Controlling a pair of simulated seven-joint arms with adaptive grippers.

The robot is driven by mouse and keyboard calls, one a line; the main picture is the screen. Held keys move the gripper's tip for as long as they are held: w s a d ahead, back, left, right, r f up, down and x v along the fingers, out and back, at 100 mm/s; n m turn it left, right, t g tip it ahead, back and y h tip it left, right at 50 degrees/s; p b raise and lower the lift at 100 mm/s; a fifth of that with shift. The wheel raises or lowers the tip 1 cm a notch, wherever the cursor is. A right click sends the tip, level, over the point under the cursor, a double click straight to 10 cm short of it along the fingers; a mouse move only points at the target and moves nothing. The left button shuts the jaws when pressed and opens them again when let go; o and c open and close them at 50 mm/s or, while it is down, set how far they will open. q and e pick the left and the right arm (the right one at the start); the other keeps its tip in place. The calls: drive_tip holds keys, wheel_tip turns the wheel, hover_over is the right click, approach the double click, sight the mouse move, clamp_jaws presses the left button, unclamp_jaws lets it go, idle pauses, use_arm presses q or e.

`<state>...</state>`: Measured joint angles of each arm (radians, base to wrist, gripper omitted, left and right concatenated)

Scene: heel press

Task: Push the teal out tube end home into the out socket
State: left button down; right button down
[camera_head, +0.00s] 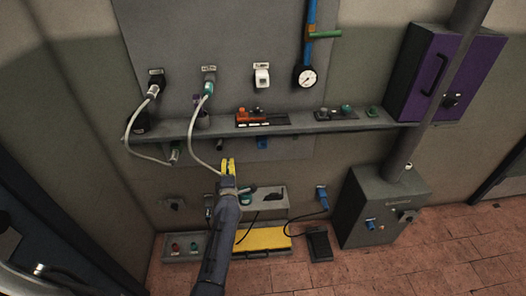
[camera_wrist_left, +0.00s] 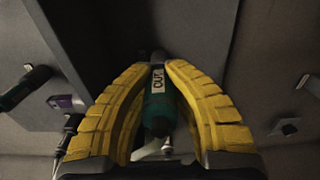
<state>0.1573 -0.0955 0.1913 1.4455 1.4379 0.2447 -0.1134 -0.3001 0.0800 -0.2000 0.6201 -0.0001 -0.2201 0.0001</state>
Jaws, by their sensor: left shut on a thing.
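My left gripper (camera_head: 228,166) has yellow fingers and is below the grey shelf, near the wall. In the left wrist view (camera_wrist_left: 157,95) its fingers are closed around the teal out tube end (camera_wrist_left: 158,112). A white label reading OUT (camera_wrist_left: 157,79) sits between the fingers, with a grey part beyond it. In the head view, a pale tube (camera_head: 205,125) runs from a teal end on the upper panel down to my gripper. I cannot make out the out socket or how far the tube end is in it. My right gripper is not in view.
The shelf (camera_head: 300,128) juts out above my gripper and carries several small parts. Another pale tube (camera_head: 130,140) loops at the left. A yellow-topped box (camera_head: 262,238) and a grey tray (camera_head: 268,195) stand below. A grey cabinet (camera_head: 375,205) stands at the right.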

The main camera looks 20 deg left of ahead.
sight(219, 146)
use_arm(q)
drive_tip(key=shift+s+a, duration=0.3)
drive_tip(key=shift+a, duration=0.5)
drive_tip(key=shift+s+a, duration=0.3)
drive_tip(key=shift+a, duration=0.45)
drive_tip(key=shift+a, duration=0.1)
drive_tip(key=shift+s+a+r, duration=0.2)
drive_tip(key=shift+a+r, duration=0.1)
drive_tip(key=shift+w, duration=0.1)
drive_tip(key=shift+x, duration=2.4)
drive_tip(key=shift+x, duration=1.45)
idle(0.4)
drive_tip(key=c, duration=1.4)
unclamp_jaws()
